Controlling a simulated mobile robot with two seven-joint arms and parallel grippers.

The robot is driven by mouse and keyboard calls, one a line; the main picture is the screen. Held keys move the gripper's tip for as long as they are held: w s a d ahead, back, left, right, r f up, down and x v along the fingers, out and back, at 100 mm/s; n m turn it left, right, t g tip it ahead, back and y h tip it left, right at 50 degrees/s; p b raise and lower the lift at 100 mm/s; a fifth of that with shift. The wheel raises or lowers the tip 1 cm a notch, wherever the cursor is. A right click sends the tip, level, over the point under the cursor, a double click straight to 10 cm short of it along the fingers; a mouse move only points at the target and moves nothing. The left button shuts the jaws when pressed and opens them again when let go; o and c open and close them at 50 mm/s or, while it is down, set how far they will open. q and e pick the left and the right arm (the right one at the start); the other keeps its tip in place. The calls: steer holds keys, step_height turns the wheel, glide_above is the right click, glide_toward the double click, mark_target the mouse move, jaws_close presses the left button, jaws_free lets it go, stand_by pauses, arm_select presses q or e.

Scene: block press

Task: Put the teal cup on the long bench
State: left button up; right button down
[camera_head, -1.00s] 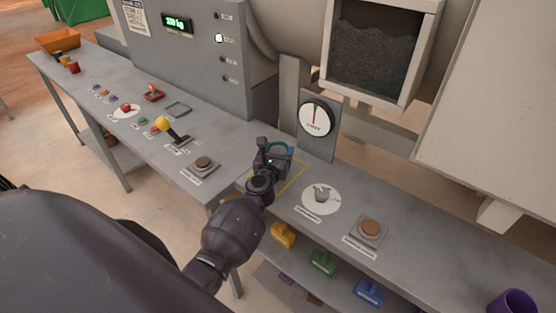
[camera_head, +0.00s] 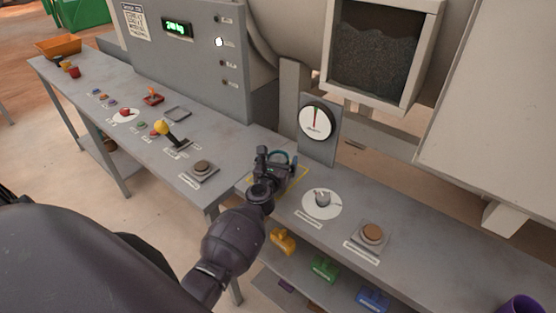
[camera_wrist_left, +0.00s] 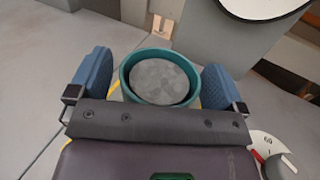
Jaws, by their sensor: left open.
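The teal cup (camera_wrist_left: 127,75) is a round, open-topped vessel with grey material inside. It stands upright in the left wrist view, between the two blue finger pads of my left gripper (camera_wrist_left: 158,80). The gripper is open, with the pads on either side of the cup and small gaps showing. In the head view, my left gripper (camera_head: 277,164) is low over the bench (camera_head: 276,205), at a yellow outlined square. Only part of the teal rim (camera_head: 285,154) shows there, the rest hidden by the gripper. My right gripper is not in view.
A gauge post (camera_head: 318,122) stands close behind the cup. A dial (camera_head: 322,203) and a brown button (camera_head: 371,233) are to its right. A yellow-knobbed lever (camera_head: 165,131) is on the left bench.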

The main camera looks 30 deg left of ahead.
arm_select(q)
steer(key=shift+s+r, duration=0.1)
steer(key=shift+r, duration=0.1)
steer(key=p+v, duration=0.1)
steer(key=v, duration=0.4)
steer(key=shift+s+d, duration=0.15)
steer(key=shift+s, duration=0.2)
steer(key=v, duration=0.5)
steer(key=shift+s+d, duration=0.1)
steer(key=shift+s, duration=0.4)
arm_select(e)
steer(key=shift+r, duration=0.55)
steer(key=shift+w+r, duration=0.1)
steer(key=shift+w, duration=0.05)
